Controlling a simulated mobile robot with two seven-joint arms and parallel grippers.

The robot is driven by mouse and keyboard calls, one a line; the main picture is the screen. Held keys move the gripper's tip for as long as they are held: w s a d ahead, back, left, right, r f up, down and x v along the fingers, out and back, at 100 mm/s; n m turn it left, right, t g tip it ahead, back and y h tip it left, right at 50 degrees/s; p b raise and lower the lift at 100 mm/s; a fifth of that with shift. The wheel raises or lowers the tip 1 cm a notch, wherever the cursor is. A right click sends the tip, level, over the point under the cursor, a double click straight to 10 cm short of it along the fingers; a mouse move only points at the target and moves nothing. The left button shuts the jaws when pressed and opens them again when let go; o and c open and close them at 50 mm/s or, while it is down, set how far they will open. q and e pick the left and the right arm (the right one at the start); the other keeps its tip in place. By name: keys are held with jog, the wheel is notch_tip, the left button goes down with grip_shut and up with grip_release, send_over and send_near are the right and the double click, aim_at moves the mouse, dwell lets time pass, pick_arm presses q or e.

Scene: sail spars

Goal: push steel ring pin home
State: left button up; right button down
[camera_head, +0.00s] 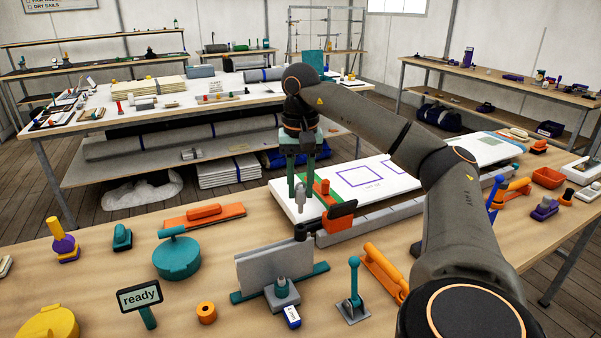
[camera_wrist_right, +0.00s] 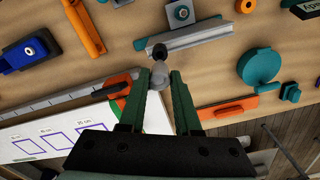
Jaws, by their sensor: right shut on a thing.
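My right gripper (camera_head: 301,184) points down over the near left end of a long white board, with its fingers close together around a small grey metal piece, apparently the steel ring pin (camera_head: 300,195). In the right wrist view the gripper (camera_wrist_right: 161,76) has this grey pin (camera_wrist_right: 159,88) between its fingertips. I cannot tell whether pin and knob touch, nor how deep the pin sits. My left gripper is not in view.
The white board (camera_head: 395,176) with purple outlines lies along the bench's back edge. A grey upright plate (camera_head: 272,262) on a teal base stands in front. A teal lever (camera_head: 353,285), orange tool (camera_head: 384,268) and teal round container (camera_head: 177,255) stand nearby. Bare bench shows between them.

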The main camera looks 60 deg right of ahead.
aim_at(301, 213)
jog(key=shift+f+b, duration=0.8)
jog(key=shift+f, duration=0.8)
jog(key=shift+p, duration=0.55)
jog(key=shift+f, duration=0.1)
jog(key=shift+f+b, duration=1.25)
jog(key=shift+f, duration=0.55)
jog(key=c, duration=0.5)
grip_release()
jog(key=shift+r, duration=0.1)
